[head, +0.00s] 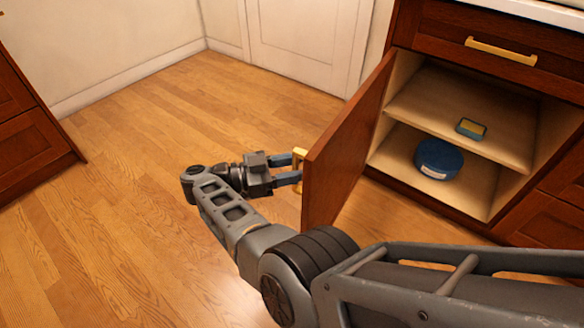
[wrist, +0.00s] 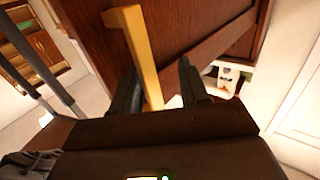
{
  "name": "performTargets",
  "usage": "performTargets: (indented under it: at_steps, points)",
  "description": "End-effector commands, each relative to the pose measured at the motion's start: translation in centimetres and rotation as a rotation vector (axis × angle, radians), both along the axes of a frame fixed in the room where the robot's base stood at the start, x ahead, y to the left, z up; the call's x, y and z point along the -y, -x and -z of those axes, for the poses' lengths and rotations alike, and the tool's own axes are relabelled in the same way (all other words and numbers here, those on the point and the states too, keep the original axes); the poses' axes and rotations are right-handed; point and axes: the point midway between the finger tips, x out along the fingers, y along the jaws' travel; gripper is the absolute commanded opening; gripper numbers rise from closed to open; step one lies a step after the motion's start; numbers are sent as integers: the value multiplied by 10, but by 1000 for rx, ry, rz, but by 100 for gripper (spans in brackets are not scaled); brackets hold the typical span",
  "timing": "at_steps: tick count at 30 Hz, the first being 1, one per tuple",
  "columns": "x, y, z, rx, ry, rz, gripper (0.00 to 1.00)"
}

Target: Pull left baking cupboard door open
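The left baking cupboard door (head: 345,145) is reddish-brown wood and stands swung well out from the cabinet, with the interior showing. Its yellow bar handle (head: 299,157) is on the outer face near the free edge. My gripper (head: 292,174) is at this handle, on the outer side of the door. In the wrist view, the handle (wrist: 143,55) runs down between the two dark fingers (wrist: 162,88). The fingers are apart, with a visible gap between the handle and the right finger. The handle's lower end is hidden behind the gripper body.
Inside the cupboard, a small yellow and dark item (head: 471,128) lies on the upper shelf and a blue round tin (head: 438,158) stands below. A drawer with a yellow handle (head: 500,50) is above. Wooden floor (head: 150,130) to the left is clear.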

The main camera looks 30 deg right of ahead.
Motion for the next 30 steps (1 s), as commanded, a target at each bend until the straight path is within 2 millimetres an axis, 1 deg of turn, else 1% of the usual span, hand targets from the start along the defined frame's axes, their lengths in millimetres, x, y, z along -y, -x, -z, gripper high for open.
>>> performTargets:
  at_steps: [17, 20, 24, 30]
  points:
    - [-5, 0, 2, -3, -1, 0, 43]
    - [-12, -3, 2, -2, -2, 1, 43]
    - [-31, -9, 4, -2, -4, -2, 43]
    - [-49, -15, 4, -2, -4, 0, 43]
